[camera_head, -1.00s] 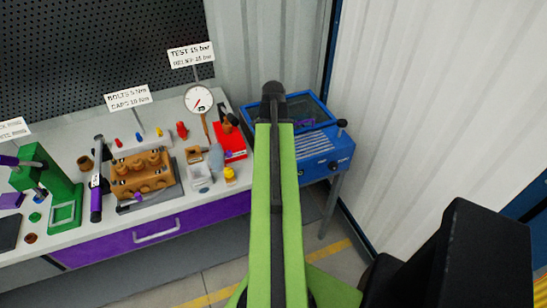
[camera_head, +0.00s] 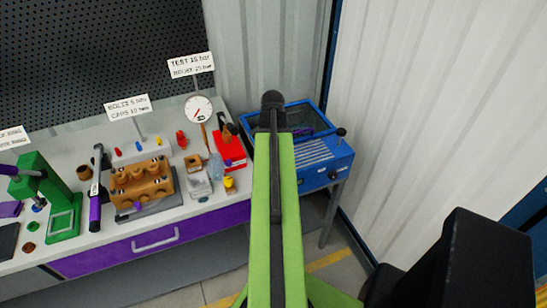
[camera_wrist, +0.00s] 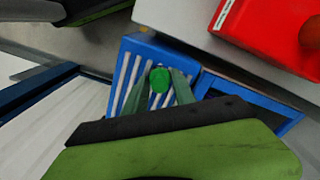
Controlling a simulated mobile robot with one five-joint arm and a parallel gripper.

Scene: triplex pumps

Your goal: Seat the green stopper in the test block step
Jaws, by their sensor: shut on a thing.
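The green stopper (camera_wrist: 160,80) shows its round end in the wrist view. My gripper (camera_wrist: 161,85) is shut on it, with one grey-green finger on each side, and it is held in the air above a blue slatted unit (camera_wrist: 130,62). In the head view my green arm hides the gripper and the stopper. A brass-coloured block (camera_head: 142,187) with several round bores stands on a grey plate on the bench, left of my arm. I cannot tell whether this is the test block.
The blue unit (camera_head: 312,152) stands right of the bench, near a pale corrugated wall. The bench holds a red box (camera_head: 230,151), a gauge (camera_head: 198,109), a yellow-topped part (camera_head: 230,184), a green press (camera_head: 50,200) and a purple-handled tool (camera_head: 95,205). Clear floor shows in front.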

